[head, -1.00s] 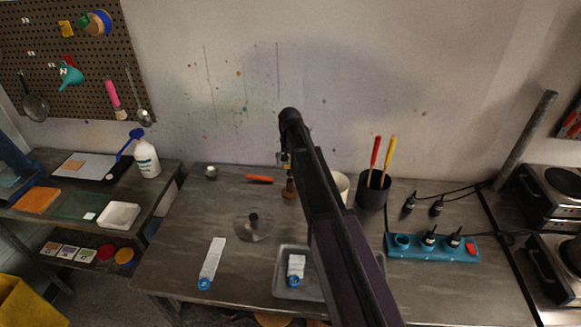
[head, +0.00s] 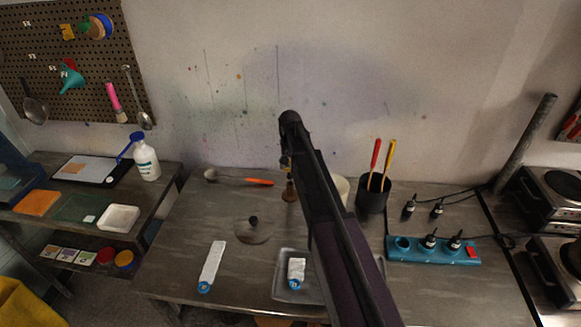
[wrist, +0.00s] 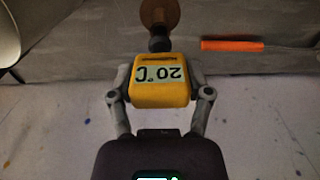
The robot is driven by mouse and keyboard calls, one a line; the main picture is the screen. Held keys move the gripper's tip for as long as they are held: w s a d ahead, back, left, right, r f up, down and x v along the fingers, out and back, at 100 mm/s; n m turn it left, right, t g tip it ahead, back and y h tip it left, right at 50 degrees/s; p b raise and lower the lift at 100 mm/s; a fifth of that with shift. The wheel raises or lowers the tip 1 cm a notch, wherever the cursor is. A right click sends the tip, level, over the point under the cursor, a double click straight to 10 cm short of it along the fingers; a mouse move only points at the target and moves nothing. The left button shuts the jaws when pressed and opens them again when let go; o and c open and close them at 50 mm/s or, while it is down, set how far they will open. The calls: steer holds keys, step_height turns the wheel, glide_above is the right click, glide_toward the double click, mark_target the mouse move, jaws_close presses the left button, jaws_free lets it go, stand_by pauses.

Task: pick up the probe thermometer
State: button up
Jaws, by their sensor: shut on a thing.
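The probe thermometer (wrist: 161,90) has a yellow body with a display reading 20 °C, upside down in the wrist view. My gripper (wrist: 161,97) is shut on it, one grey finger against each side of the body. In the head view my gripper (head: 286,163) is small and partly hidden by my arm at the back of the bench. A brown wooden piece (head: 290,191) is just below it; it also shows in the wrist view (wrist: 160,14), with a dark knob by the thermometer. The probe itself is hidden, and I cannot tell whether it touches the wooden piece.
An orange-handled tool (head: 259,182) lies left of the gripper. A white pot (head: 341,187) and a dark pot (head: 372,196) with red and yellow handles stand close on the right.

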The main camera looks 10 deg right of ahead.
steer(key=shift+r, duration=0.15)
step_height(320, 180, up, 10)
steer(key=p, duration=1)
steer(key=shift+f, duration=0.2)
steer(key=shift+r+p, duration=0.5)
steer(key=shift+r, duration=0.05)
steer(key=shift+f, duration=0.1)
stand_by(0.3)
